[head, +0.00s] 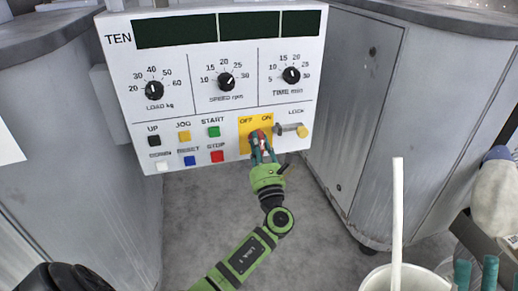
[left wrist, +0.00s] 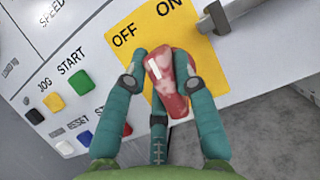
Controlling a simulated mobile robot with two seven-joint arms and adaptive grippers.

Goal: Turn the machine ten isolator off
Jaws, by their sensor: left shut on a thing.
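The machine panel marked TEN (head: 118,39) carries a yellow plate (head: 246,131) with OFF on its left and ON on its right. A red isolator knob (head: 265,134) sits on this plate below the words. It also shows in the left wrist view (left wrist: 174,88). My left gripper (head: 263,149) has its teal fingers shut around the knob, one on each side, with a third finger below. The fingers hide part of the knob, and I cannot tell which word it points to. Teal fingers of my right gripper (head: 476,272) show at the lower right; their closure is unclear.
A lock hasp (head: 290,129) stands out just right of the plate. Coloured push buttons (head: 214,131) lie to its left, with three dials (head: 226,82) above. A white bucket (head: 392,280) with a white stick (head: 397,205) stands lower right. Grey floor is open below the panel.

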